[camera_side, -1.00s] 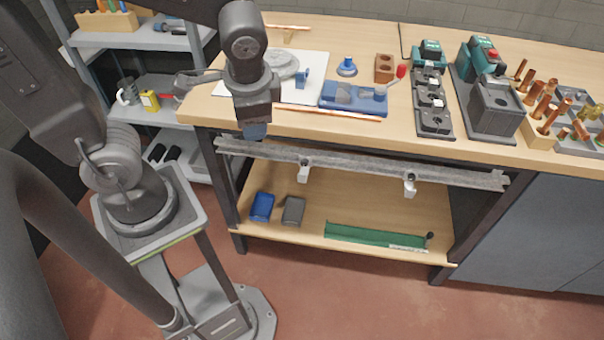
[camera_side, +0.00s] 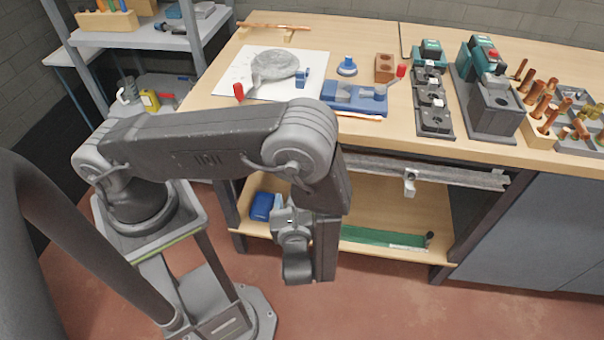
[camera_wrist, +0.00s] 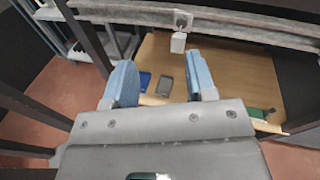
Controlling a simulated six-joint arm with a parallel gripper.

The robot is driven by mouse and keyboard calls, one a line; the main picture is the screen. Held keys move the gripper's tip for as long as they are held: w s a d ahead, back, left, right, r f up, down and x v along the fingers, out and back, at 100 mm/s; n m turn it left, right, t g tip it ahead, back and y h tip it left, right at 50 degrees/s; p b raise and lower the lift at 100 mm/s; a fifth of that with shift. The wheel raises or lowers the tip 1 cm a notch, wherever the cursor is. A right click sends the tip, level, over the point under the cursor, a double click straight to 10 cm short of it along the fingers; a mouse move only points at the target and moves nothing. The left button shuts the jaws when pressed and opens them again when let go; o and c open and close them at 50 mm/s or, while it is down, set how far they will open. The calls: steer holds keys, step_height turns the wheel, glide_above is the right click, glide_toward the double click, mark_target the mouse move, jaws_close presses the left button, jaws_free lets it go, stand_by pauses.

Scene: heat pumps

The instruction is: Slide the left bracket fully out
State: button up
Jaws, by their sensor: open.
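The left bracket (camera_wrist: 179,40) is a small pale block hanging from the grey rail (camera_wrist: 235,27) under the bench top, seen in the wrist view. In the side view my arm hides it. My gripper (camera_wrist: 160,62) is open and empty, its two blue fingers pointing towards the rail. The bracket shows beyond the fingertips, nearer the right finger in the picture, with a visible gap. The rail (camera_side: 455,177) and the right bracket (camera_side: 409,183) show to the right of my arm in the side view.
The lower shelf (camera_side: 385,210) holds a blue bin (camera_side: 262,206), a grey bin (camera_wrist: 166,86) and a green tray (camera_side: 385,237). The bench top (camera_side: 470,150) above carries tools and parts. A dark bench leg (camera_side: 468,222) stands at the right.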

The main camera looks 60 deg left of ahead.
step_height(320, 180, down, 5)
steer(key=m+t+h, duration=0.2)
steer(key=m+t, duration=0.2)
steer(key=m, duration=0.1)
steer(key=x, duration=1.3)
steer(key=shift+s+r, duration=0.1)
steer(key=shift+s, duration=0.05)
jaws_close()
